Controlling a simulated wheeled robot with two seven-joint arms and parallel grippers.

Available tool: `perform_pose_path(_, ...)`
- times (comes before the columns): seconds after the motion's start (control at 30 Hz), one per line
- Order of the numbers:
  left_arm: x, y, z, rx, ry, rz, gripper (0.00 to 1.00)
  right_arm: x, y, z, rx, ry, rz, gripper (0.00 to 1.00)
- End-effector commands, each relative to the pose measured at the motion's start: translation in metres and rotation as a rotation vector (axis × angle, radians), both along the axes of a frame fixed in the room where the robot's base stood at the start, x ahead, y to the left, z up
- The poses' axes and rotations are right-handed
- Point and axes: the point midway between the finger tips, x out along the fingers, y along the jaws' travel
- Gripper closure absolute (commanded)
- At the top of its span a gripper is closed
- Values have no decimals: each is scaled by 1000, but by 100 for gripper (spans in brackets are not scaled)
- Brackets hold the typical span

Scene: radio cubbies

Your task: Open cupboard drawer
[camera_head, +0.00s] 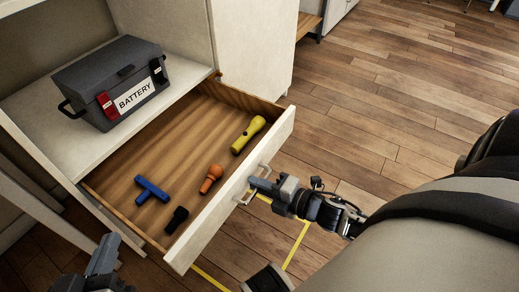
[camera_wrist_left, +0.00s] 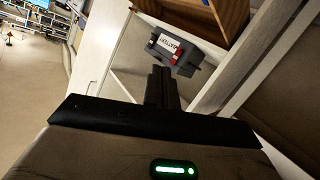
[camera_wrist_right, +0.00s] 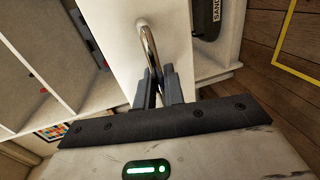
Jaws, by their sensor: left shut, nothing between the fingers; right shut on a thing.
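The cupboard drawer (camera_head: 232,195) stands pulled out, its wooden inside showing. Its metal handle (camera_head: 243,196) sits on the white front; the handle also shows in the right wrist view (camera_wrist_right: 149,45). My right gripper (camera_head: 258,184) is shut on the handle; its fingers (camera_wrist_right: 158,88) close around the bar. My left gripper (camera_head: 104,255) is low at the left, apart from the drawer; in the left wrist view its fingers (camera_wrist_left: 161,78) are shut and empty. Inside the drawer lie a yellow flashlight (camera_head: 248,135), an orange-handled tool (camera_head: 211,178), a blue T-shaped tool (camera_head: 151,190) and a black item (camera_head: 176,220).
A dark battery box (camera_head: 125,85) with red and black clips stands on the white shelf (camera_head: 35,125) above the drawer. It also shows in the left wrist view (camera_wrist_left: 178,50). Yellow tape (camera_head: 297,245) marks the wooden floor.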

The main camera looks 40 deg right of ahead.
Motion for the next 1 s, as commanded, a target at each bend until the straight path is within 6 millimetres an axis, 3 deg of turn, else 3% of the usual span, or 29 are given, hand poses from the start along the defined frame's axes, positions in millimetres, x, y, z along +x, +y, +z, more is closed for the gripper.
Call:
perform_pose_path(0.1, 0, 0, -1, 0, 1, 0, 100, 0, -1, 0, -2, -1, -1, 100)
perform_pose_path(0.13, 0, 0, -1, 0, 1, 0, 100, 0, -1, 0, -2, -1, -1, 84)
perform_pose_path(0.63, 0, 0, 1, -3, 2, 3, 100, -4, -2, 1, -1, 2, -1, 84)
perform_pose_path(0.77, 0, 1, 5, 13, -2, 5, 100, -19, -8, 5, -1, 4, -1, 84)
perform_pose_path(1.0, -2, 5, 1, 81, 16, 8, 100, -70, -30, 17, 0, 6, -4, 84)
